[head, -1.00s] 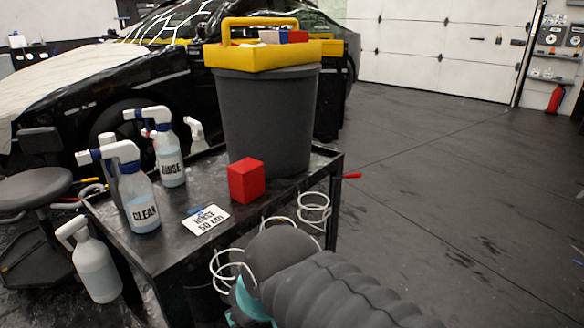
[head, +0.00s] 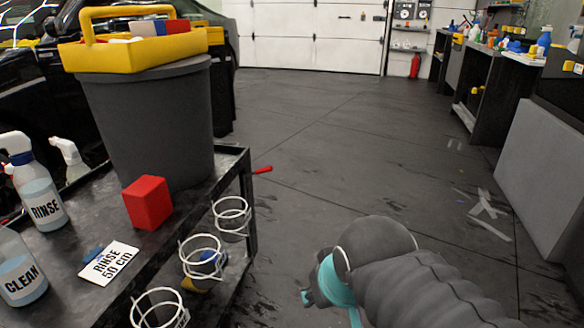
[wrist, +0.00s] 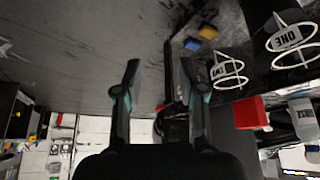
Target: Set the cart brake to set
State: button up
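The cart (head: 222,190) stands at the left in the head view. A short lever with a red handle (head: 262,170) sticks out to the right from its far right corner; I take it for the cart brake. No marking shows its setting. My gripper (head: 312,288) is low, right of the cart and nearer than the lever, apart from it, and partly hidden by my arm. In the wrist view my gripper (wrist: 160,88) has its two fingers spread, with nothing held between them. The cart's dark edge shows just beyond the fingers there.
On the cart are a grey bucket (head: 148,125) with a yellow tray (head: 135,50), a red block (head: 147,202), a card (head: 108,263) and spray bottles (head: 42,195). White wire rings (head: 202,256) jut from its right side. Floor right of the cart is open; a grey cabinet (head: 540,185) stands farther right.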

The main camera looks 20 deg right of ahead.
aim_at(258, 172)
jog(key=z, duration=0.45)
jog(key=i, duration=0.95)
jog(key=u, duration=0.6)
